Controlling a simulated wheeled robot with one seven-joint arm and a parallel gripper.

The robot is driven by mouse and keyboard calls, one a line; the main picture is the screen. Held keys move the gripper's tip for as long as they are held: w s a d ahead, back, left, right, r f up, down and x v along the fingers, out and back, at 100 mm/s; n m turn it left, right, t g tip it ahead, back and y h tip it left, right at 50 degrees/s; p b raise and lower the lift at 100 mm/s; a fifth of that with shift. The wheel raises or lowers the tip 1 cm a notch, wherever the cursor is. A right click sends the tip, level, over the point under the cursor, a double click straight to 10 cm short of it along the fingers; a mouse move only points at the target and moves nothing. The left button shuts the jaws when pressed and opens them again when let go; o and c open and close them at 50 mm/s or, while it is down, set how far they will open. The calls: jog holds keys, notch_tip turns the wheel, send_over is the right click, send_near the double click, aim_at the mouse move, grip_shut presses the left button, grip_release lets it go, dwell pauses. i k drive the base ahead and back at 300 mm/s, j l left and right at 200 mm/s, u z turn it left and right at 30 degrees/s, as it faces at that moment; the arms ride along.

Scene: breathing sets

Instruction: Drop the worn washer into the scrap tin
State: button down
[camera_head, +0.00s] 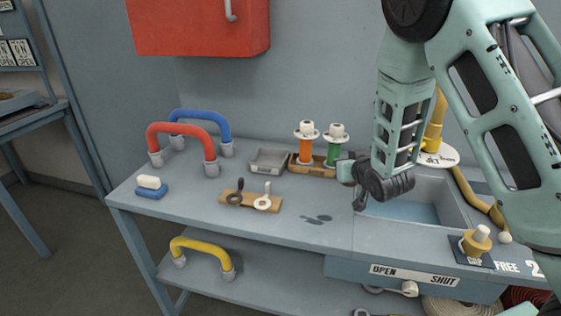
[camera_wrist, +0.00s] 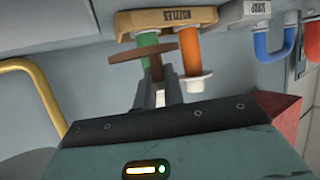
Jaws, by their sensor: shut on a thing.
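My gripper (camera_head: 359,201) is over the right half of the bench, by the sunken basin. In the wrist view its fingers (camera_wrist: 159,92) are shut on the stem of a brown, rusty-looking disc (camera_wrist: 140,53), which I take as the worn washer. I cannot make it out clearly in the head view. The scrap tin (camera_head: 268,162) is a small open grey box at the back of the bench, left of the nozzles and well left of my gripper. It also shows, upside down, in the wrist view (camera_wrist: 254,12).
A nozzle rack (camera_head: 314,169) with orange and green nozzles stands between my gripper and the tin. A wooden board (camera_head: 250,201) holds a dark washer and a white washer. Red and blue hoses (camera_head: 183,128) arch at back left.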

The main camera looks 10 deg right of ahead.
aim_at(275, 164)
jog(key=i+j+z, duration=0.15)
jog(key=j+z, duration=0.25)
jog(key=j, duration=0.3)
jog(key=j+z, duration=0.45)
jog(key=j, duration=0.3)
jog(key=j+z, duration=0.4)
jog(key=j, duration=0.35)
